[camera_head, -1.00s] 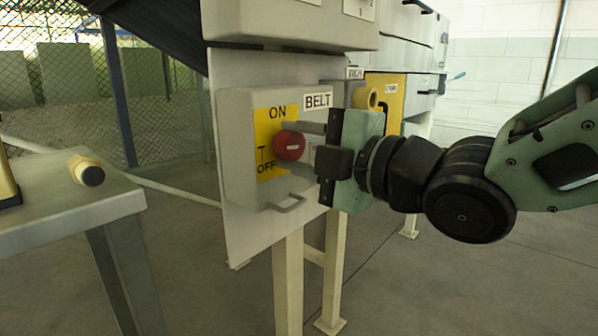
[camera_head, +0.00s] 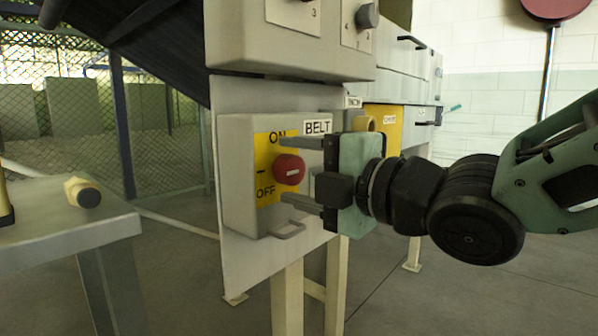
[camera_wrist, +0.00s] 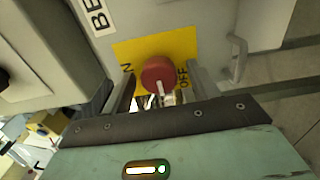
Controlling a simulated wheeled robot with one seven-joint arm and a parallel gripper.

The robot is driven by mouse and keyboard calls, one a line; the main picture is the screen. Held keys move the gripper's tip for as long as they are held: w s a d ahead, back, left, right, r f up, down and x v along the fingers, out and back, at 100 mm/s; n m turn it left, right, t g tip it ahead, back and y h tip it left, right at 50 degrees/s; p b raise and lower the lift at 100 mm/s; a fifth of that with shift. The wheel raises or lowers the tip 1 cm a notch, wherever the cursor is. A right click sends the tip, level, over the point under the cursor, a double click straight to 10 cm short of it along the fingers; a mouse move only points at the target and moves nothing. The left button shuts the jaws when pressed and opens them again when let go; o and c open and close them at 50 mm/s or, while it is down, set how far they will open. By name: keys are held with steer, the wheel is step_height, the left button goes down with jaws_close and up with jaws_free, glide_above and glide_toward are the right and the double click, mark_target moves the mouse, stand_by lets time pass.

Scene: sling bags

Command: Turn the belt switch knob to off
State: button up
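The red belt switch knob (camera_head: 289,169) with a white mark sits on a yellow plate (camera_head: 268,195) between the words ON above and OFF below. The plate is on a grey box (camera_head: 240,185) labelled BELT. My gripper (camera_head: 298,172) is open, one finger above the knob and one below, with gaps visible. In the wrist view the knob (camera_wrist: 158,74) lies between the fingers (camera_wrist: 160,88), with OFF at the right. The white mark looks roughly level in the head view; its exact angle is hard to tell.
Another yellow panel (camera_head: 388,125) with a yellow round part is just behind my gripper. A grey table (camera_head: 75,235) with a yellow-and-black part (camera_head: 82,191) stands at the left. Open floor lies below.

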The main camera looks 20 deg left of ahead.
stand_by(0.4)
steer(key=p+v, duration=0.2)
steer(key=v, duration=1.5)
steer(key=shift+d, duration=0.2)
steer(key=shift+s, duration=0.15)
